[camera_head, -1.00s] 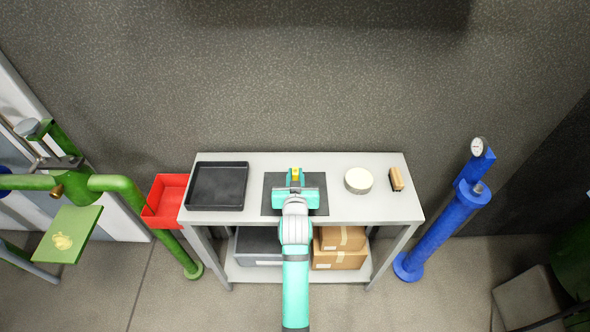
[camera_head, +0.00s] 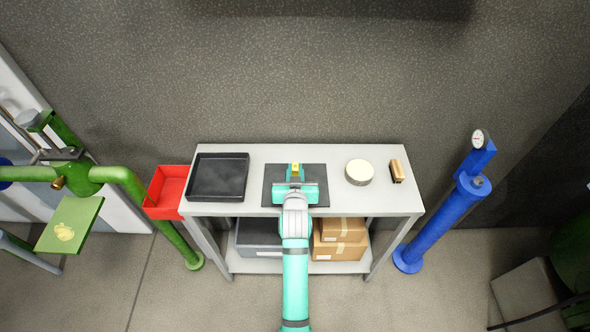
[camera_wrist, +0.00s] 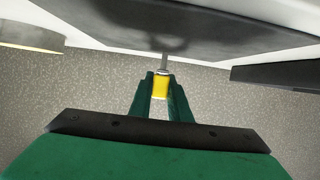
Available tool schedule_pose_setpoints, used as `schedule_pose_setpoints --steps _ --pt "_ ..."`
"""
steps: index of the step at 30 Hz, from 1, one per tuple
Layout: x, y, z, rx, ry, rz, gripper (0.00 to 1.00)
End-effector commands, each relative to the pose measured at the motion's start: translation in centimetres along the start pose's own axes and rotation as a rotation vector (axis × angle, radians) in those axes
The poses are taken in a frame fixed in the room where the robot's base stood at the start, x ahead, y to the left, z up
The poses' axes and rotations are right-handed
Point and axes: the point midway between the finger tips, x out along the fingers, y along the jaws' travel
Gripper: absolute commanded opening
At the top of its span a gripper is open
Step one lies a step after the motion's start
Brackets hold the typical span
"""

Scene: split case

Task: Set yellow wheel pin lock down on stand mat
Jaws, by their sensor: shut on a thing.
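The yellow wheel pin lock (camera_head: 295,167) shows at the tip of my arm in the head view. In the wrist view the yellow lock (camera_wrist: 160,86) sits between the two green fingers, with a grey metal pin (camera_wrist: 164,62) extending beyond them toward the dark mat. My gripper (camera_wrist: 160,88) is shut on the lock. The black stand mat (camera_head: 318,180) lies on the white table, partly hidden under my gripper; it also shows in the wrist view (camera_wrist: 225,30). The pin's end appears close to the mat; I cannot tell whether it touches.
A black tray (camera_head: 218,156) lies left of the mat. A round cream tin (camera_head: 359,172) and a brown brush-like block (camera_head: 397,170) stand to its right. A red bin (camera_head: 166,211) hangs at the table's left edge. A blue post (camera_head: 436,220) stands right of the table.

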Motion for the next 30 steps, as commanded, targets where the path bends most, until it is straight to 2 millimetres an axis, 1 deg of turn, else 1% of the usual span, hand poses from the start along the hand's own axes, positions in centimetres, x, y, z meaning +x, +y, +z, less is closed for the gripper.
schedule_pose_setpoints --steps 13,14,15,16,17,26,30 --pt "0.3 0.0 0.7 0.0 0.001 0.0 0.0" --pt "0.3 0.0 0.7 0.0 0.001 0.0 0.19" --pt "0.3 0.0 0.7 0.0 0.001 0.0 0.28" --pt "0.3 0.0 0.7 0.0 0.001 0.0 0.36" --pt "0.3 0.0 0.7 0.0 0.001 0.0 0.38" --pt "0.1 0.0 0.7 0.0 0.001 0.0 0.38" --pt "-1.0 0.0 0.7 0.0 0.001 0.0 0.38"
